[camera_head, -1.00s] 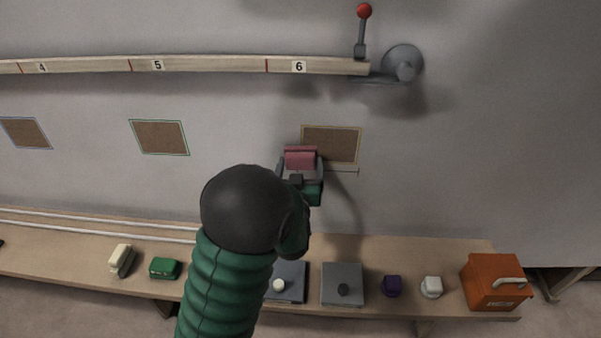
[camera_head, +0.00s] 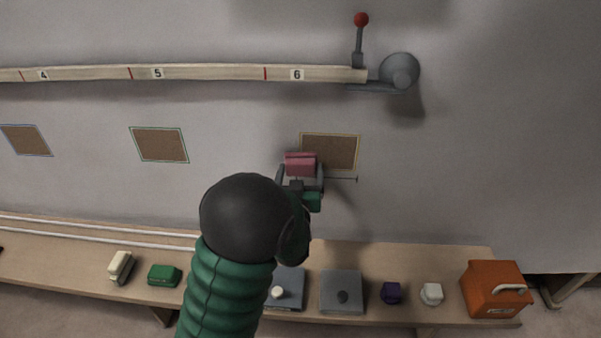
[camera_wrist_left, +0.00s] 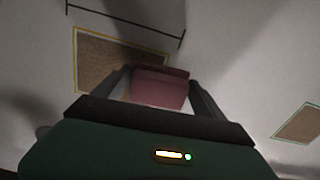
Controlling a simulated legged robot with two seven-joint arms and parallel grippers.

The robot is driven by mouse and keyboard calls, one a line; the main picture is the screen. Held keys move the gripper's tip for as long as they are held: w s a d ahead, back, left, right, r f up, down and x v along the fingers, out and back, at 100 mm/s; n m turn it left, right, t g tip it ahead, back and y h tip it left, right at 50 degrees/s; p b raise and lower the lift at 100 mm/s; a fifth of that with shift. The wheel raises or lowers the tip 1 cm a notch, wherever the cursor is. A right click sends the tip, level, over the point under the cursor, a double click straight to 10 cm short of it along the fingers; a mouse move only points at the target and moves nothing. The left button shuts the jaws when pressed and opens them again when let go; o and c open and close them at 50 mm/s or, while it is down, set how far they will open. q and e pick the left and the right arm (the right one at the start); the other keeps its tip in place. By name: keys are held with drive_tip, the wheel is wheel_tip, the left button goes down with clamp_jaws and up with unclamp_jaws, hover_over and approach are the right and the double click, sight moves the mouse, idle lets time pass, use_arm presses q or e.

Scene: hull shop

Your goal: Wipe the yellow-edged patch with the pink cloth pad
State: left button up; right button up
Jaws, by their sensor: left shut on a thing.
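The yellow-edged patch (camera_head: 335,150) is a brown rectangle on the grey wall, below the rail mark 6. It also shows in the left wrist view (camera_wrist_left: 100,66). My left gripper (camera_head: 300,176) is shut on the pink cloth pad (camera_head: 300,162) and holds it at the patch's lower left corner. In the left wrist view the pad (camera_wrist_left: 160,88) sits between the two fingers and overlaps the patch's edge. I cannot tell whether the pad touches the wall. My right gripper is in neither view.
A green-edged patch (camera_head: 160,145) and a blue-edged patch (camera_head: 26,140) lie to the left. Above runs a numbered rail (camera_head: 200,73) with a red-knobbed lever (camera_head: 361,38).

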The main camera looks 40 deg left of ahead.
use_arm(q)
drive_tip(key=shift+x, duration=0.85)
idle(0.4)
